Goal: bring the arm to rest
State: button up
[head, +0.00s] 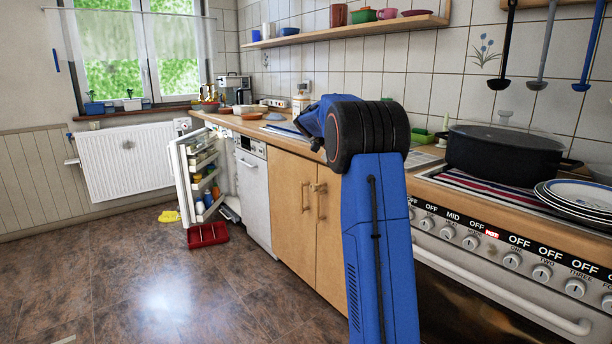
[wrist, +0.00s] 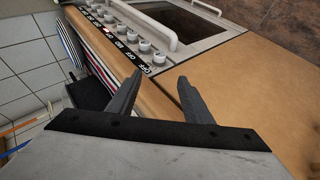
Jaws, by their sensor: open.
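My arm rises in front of the wooden cabinets in the head view, bent at its upper joint. My gripper is hidden behind the arm in that view. In the wrist view my gripper (wrist: 152,88) shows with its two dark fingers spread apart and nothing between them. Beyond the fingers are the edge of the wooden worktop and the stove front (wrist: 128,40) with its row of knobs. The gripper touches nothing that I can see.
The stove (head: 480,250) stands close at the right, with a black pot (head: 510,150) and stacked plates (head: 578,196) on top. The open fridge door (head: 187,182) and a red crate (head: 207,235) are at the left. The tiled floor (head: 130,285) in front is mostly clear.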

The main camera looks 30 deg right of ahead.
jog(key=s+a+f+n+t+y, duration=0.1)
jog(key=s+a+n+t, duration=0.2)
jog(key=a, duration=0.4)
jog(key=s+a+n+t, duration=0.25)
jog(key=s+a, duration=0.25)
jog(key=a, duration=0.3)
jog(key=s+a+f+n+t+y, duration=0.1)
jog(key=s+a+n+t, duration=0.15)
jog(key=s+a, duration=0.35)
jog(key=s+a+f+n+t+y, duration=0.2)
jog(key=s+a+f, duration=0.4)
jog(key=a, duration=0.3)
jog(key=s+a+f+n+t+y, duration=0.1)
jog(key=s+a+f+n+t, duration=0.2)
jog(key=s+a, duration=0.6)
notch_tip(320, 180, down, 4)
jog(key=shift+a+r+n+y, duration=0.2)
jog(key=shift+a+n+y, duration=0.15)
jog(key=shift+n, duration=0.75)
